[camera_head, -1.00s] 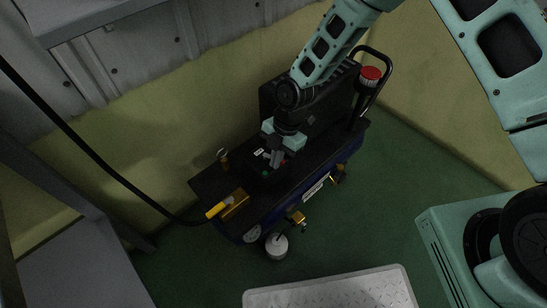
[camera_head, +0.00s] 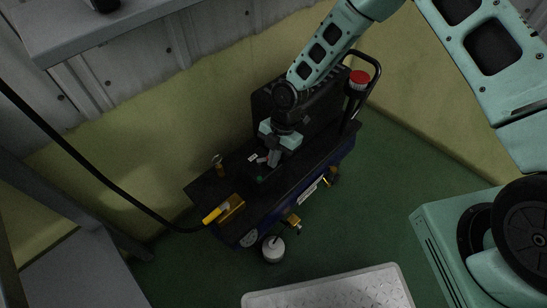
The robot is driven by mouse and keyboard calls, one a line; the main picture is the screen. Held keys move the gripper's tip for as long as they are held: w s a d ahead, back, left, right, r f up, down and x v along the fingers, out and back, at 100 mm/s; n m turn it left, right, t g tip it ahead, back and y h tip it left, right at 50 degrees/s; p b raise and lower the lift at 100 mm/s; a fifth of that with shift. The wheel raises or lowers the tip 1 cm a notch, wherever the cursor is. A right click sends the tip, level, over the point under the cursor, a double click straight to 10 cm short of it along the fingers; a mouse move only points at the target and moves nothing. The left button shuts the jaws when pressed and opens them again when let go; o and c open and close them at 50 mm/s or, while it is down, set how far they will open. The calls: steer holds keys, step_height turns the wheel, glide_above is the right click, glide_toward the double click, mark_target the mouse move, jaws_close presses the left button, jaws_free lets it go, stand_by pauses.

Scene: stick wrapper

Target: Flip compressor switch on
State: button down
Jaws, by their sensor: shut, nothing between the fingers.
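The compressor (camera_head: 308,178) is a black-topped machine with a blue tank, standing against the wall at the picture's middle. Its switch panel lies on the top, near a small white label (camera_head: 252,157) and a green button (camera_head: 259,177). My gripper (camera_head: 270,166) reaches down from the upper right, right at this panel. Its fingers are shut with nothing between them. The fingers cover part of the panel, so I cannot tell the switch's position or whether they touch it.
A black hose (camera_head: 95,155) runs from the upper left to a yellow fitting (camera_head: 213,215) on the compressor. A red cap (camera_head: 359,77) and a black handle (camera_head: 374,66) stand at its right end. A white plate (camera_head: 335,292) lies in front.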

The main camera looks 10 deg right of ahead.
steer(key=shift+a, duration=0.1)
stand_by(0.4)
steer(key=shift+s+a, duration=0.15)
steer(key=shift+a, duration=0.55)
steer(key=shift+s, duration=0.1)
